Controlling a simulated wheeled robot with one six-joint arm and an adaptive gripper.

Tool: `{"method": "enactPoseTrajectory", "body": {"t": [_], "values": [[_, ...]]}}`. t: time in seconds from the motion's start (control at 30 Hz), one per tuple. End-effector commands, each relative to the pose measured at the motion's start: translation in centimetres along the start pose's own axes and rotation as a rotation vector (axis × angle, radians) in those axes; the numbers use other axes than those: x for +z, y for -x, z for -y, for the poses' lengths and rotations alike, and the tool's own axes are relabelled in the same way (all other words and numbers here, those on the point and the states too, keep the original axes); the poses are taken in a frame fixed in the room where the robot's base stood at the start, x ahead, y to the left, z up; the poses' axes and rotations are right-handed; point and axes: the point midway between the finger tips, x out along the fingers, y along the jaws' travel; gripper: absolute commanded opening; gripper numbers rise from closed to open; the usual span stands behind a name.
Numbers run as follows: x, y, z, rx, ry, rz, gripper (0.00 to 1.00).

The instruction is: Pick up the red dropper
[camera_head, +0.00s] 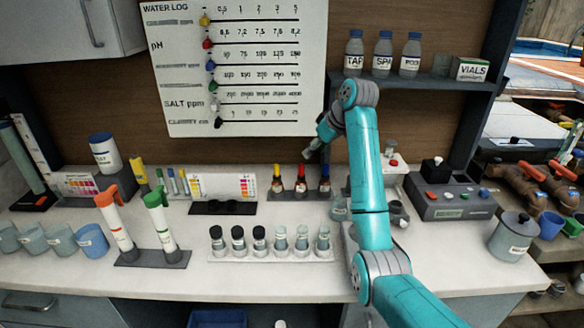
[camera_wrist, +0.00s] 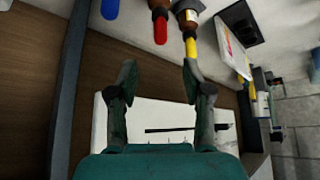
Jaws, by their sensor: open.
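The red dropper (camera_head: 300,183) is a small brown bottle with a red top, standing in a dark rack (camera_head: 298,195) on the counter. The yellow-topped dropper (camera_head: 276,182) stands to its left and the blue-topped one (camera_head: 325,182) to its right. In the wrist view, the red top (camera_wrist: 160,30) lies beyond and between my open fingertips (camera_wrist: 159,72), not touching them. The yellow top (camera_wrist: 191,45) appears close to the right fingertip there. My gripper (camera_head: 308,153) hangs above the rack in the head view, small and partly hidden by the arm.
A white rack of several vials (camera_head: 270,254) stands in front of the droppers. A dark stand with a colour chart (camera_head: 223,207) is to the left, and a tester box (camera_head: 450,197) to the right. A shelf (camera_head: 415,81) with bottles is behind. Open counter lies between racks.

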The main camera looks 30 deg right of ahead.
Motion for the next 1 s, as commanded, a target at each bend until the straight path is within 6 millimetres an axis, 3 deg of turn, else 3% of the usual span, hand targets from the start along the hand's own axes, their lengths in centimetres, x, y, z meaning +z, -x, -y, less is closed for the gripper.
{"method": "enactPoseTrajectory", "body": {"t": [0.3, 0.57, 0.8, 1.0], "values": [[0.1, -4.3, 0.0, -0.002, -0.001, 0.003, 0.5], [0.1, -6.1, 0.1, -0.002, 0.0, 0.002, 0.5], [0.3, -9.3, 0.1, -0.001, -0.001, 0.003, 0.5], [0.3, -10.6, 0.1, 0.0, -0.001, 0.001, 0.5]]}}
